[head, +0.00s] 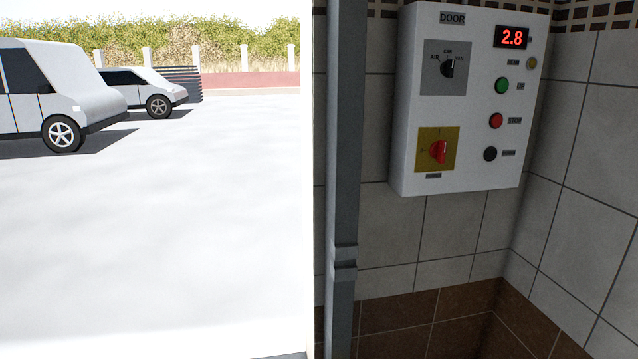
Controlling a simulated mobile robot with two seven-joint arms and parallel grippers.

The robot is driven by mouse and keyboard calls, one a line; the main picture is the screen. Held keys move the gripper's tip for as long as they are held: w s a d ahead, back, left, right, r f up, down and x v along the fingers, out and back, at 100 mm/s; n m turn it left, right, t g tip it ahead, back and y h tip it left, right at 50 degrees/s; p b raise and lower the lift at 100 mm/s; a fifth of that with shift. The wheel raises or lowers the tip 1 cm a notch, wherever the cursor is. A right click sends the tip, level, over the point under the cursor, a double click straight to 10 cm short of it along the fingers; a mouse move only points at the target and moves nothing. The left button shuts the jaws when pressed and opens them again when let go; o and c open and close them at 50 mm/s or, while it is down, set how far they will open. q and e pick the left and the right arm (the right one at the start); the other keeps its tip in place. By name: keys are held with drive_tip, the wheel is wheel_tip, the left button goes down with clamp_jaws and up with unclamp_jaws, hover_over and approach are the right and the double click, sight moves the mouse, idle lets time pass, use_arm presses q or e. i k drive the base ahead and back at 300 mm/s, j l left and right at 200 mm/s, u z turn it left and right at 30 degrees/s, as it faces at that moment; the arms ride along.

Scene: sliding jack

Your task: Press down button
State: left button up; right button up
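A white control box (465,100) labelled "DOOR" hangs on the tiled wall at the upper right of the head view. On its right side is a column of buttons: a green one (502,85), a red one (495,120) and a dark one (490,153) at the bottom. The small label (508,153) beside the dark button is too blurred to read surely. A red display (511,37) reads 2.8. The box also carries a black selector knob (447,68) and a red rotary switch (438,151) on a yellow plate. Neither of my grippers is in view.
A grey vertical post (343,200) stands left of the box. A wide opening at the left shows bright ground outside, with a white van (50,90) and a car (140,88). A tiled side wall (590,200) closes the right. The space before the box looks clear.

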sight(492, 154)
drive_tip(key=i+l+u, duration=0.1)
drive_tip(key=i+l, duration=0.65)
